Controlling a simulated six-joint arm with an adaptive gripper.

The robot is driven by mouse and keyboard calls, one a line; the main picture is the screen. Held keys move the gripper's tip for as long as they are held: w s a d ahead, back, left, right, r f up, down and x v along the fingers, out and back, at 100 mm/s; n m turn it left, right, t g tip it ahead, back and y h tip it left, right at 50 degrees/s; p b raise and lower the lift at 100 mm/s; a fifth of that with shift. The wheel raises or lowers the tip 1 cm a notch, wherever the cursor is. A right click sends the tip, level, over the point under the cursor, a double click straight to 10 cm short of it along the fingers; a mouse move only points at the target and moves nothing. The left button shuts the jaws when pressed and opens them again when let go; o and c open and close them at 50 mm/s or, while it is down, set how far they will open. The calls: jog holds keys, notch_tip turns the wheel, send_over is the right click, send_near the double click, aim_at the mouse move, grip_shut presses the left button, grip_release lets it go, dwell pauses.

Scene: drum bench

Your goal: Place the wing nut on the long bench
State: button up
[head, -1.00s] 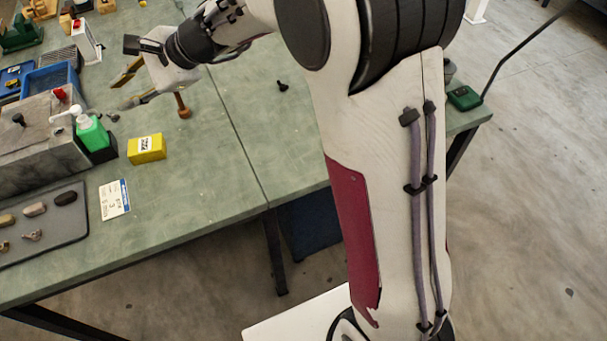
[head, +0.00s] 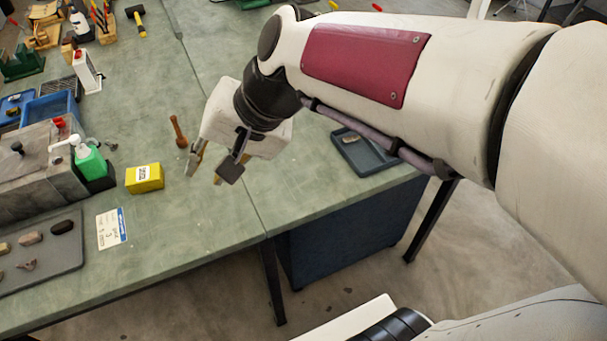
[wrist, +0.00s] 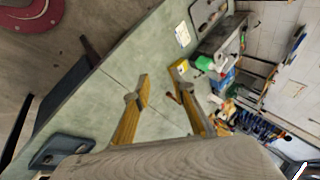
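My gripper (head: 204,176) hangs over the green bench top (head: 160,215) near the seam, its fingers pointing down. In the wrist view the fingers of my gripper (wrist: 162,76) are apart, with nothing held between them. A small brownish piece with wing-like lobes (head: 27,264) lies on the grey tray (head: 62,262) at the left; it may be the wing nut, but it is too small to be sure. My gripper is well to the right of that tray.
A yellow box (head: 144,178), a green pump bottle (head: 92,163), a label card (head: 111,229) and a wooden-handled tool (head: 178,131) stand or lie left of my gripper. A dark tray (head: 375,163) holds a brownish object at right. The bench's front middle is clear.

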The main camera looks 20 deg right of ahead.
jog(key=s+d+f+n+h, duration=0.1)
jog(key=s+d+n+h, duration=0.1)
jog(key=s+d, duration=0.4)
jog(key=s+d+f+n+t+h, duration=0.1)
jog(key=s+d+n+h, duration=0.1)
jog(key=s+d, duration=0.4)
jog(key=shift+s+d+f+n+h, duration=0.3)
jog(key=shift+s+f+n+h, duration=0.1)
jog(key=shift+h, duration=0.2)
jog(key=shift+o, duration=0.7)
jog(key=shift+w+a, duration=0.1)
jog(key=shift+a, duration=0.05)
